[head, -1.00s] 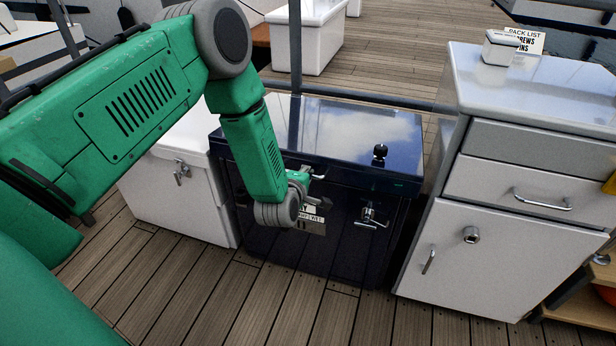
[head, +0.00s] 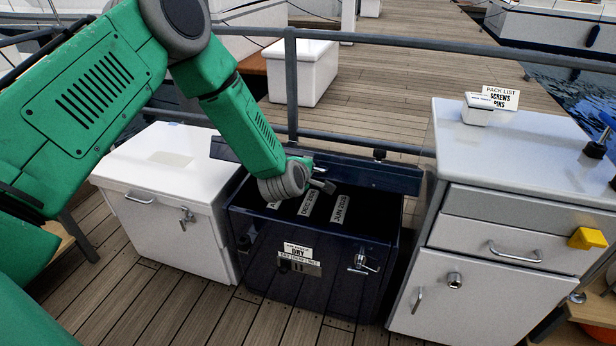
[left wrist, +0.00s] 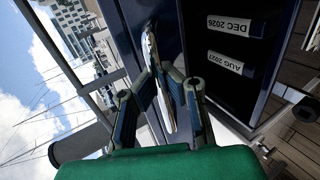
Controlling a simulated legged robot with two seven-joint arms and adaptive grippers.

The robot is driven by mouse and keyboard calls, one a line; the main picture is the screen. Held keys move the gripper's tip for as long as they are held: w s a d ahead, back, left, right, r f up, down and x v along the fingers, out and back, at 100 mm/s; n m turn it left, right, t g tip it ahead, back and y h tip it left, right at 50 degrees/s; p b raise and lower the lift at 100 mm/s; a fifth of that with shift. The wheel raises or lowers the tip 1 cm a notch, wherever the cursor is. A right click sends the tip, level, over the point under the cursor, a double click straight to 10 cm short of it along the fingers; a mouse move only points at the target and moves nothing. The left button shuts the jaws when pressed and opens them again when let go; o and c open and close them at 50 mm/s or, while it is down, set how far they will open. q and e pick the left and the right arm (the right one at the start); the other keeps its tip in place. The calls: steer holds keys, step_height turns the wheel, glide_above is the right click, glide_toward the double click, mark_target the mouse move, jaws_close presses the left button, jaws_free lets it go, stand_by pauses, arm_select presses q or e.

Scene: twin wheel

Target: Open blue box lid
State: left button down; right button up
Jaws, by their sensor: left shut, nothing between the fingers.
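The dark blue box (head: 330,275) stands on the deck between two white units, its interior exposed. Its blue lid (head: 375,172) is swung up and back along the far edge, near the railing. Dated labels (head: 340,209) show inside; they also show in the left wrist view (left wrist: 236,24). My left gripper (head: 322,180) is over the opening, close to the lid, with its fingers shut and empty. In the left wrist view the gripper (left wrist: 163,72) is beside a silver handle (left wrist: 168,110) on the blue panel; contact is unclear. My right gripper is not in view.
A white box (head: 165,170) stands left of the blue box. A white cabinet (head: 480,270) with a yellow piece (head: 587,238) stands right. A metal railing (head: 400,48) runs behind. A latch (head: 362,263) is on the blue box's front. Deck in front is clear.

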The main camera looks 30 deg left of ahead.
arm_select(q)
steer(key=shift+w+r, duration=0.1)
steer(key=shift+r, duration=0.2)
steer(key=c, duration=1.6)
jaws_free()
steer(key=shift+r, duration=0.1)
steer(key=v, duration=1.2)
